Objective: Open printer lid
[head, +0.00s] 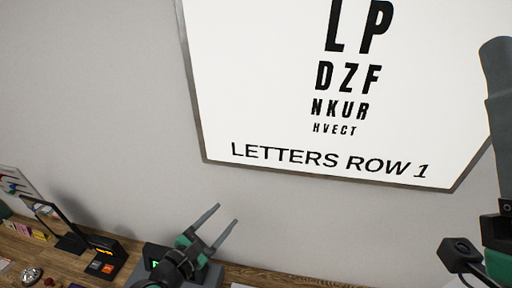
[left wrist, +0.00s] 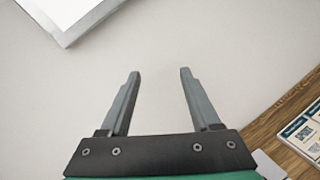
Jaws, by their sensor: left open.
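My left gripper (head: 226,213) is open and empty in the head view, in front of a grey device with a small lit green display (head: 154,262) at the bottom edge. The gripper and arm cover much of this device. I cannot tell for sure whether it is the printer, and no lid can be made out. In the left wrist view the open fingers (left wrist: 159,72) point at bare wall with nothing between them. My right arm shows at the right edge of the head view, but its fingertips are not seen.
A letter chart (head: 340,100) hangs on the grey wall. On the wooden table (head: 20,247) at left stand a black framed stand (head: 55,222) and a dark box with orange lights (head: 105,255). Printed cards (left wrist: 303,132) lie at right in the left wrist view.

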